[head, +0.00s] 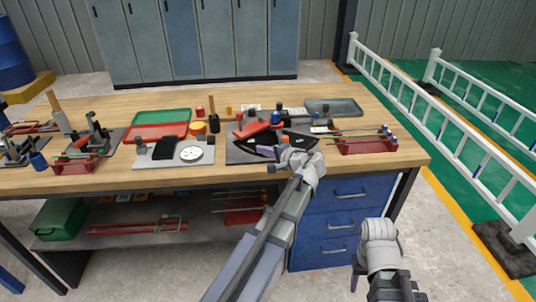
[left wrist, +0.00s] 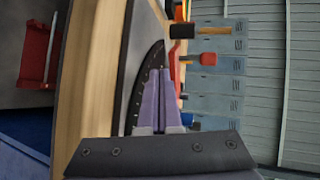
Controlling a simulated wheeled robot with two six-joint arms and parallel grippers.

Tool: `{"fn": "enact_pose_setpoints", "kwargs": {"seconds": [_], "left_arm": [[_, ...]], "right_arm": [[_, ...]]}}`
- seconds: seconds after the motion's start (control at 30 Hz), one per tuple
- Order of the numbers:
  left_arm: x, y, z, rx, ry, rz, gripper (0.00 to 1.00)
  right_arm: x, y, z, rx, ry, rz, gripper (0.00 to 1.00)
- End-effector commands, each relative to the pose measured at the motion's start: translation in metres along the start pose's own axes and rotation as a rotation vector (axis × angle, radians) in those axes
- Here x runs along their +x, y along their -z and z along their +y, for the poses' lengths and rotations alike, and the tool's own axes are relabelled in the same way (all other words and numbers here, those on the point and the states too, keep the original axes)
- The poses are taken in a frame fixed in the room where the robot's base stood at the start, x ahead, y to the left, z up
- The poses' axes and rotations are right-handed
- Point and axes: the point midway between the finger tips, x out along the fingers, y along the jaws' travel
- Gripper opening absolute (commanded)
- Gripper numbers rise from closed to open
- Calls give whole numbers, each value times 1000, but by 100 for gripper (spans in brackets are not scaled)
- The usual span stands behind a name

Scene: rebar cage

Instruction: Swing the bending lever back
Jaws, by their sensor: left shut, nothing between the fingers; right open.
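The bender stands near the front edge of the bench, with a dark base plate (head: 240,157) and a black dial with a row of pale marks, which also shows in the left wrist view (left wrist: 143,83). A red bar, seemingly the bending lever (head: 252,129), lies across its far left side; a red part with a rounded end (left wrist: 207,58) shows beyond the fingertips in the left wrist view. My left gripper (head: 265,150) is shut and empty, its purple fingers (left wrist: 158,75) over the dial. Contact is unclear. My right gripper (head: 357,272) hangs low, apart from the bench.
Left of the bender are a grey plate with a white gauge (head: 190,153), a mallet (head: 214,122) and red and green trays (head: 160,122). A red rack with rods (head: 368,146) stands right. A grey tray (head: 335,107) lies behind. Blue drawers (head: 340,222) are below.

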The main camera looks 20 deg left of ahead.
Motion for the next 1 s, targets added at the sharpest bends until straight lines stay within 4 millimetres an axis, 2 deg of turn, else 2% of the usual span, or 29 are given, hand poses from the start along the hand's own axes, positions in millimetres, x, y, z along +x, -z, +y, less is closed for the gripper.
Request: {"fn": "enact_pose_setpoints", "kwargs": {"seconds": [0.03, 0.2, 0.4, 0.6, 1.0], "left_arm": [[14, 1, 3, -1, 0, -2, 0], [47, 1, 2, -1, 0, -3, 0], [71, 1, -9, 0, 1, 0, 0], [82, 0, -12, 1, 1, 0, 0], [83, 0, -12, 1, 1, 2, 0]], "right_arm": [[7, 0, -1, 0, 0, 0, 50], [16, 1, -2, 0, 0, 0, 50], [13, 1, -1, 0, 0, 0, 50], [13, 1, -1, 0, 0, 0, 50], [13, 1, -1, 0, 0, 0, 50]]}}
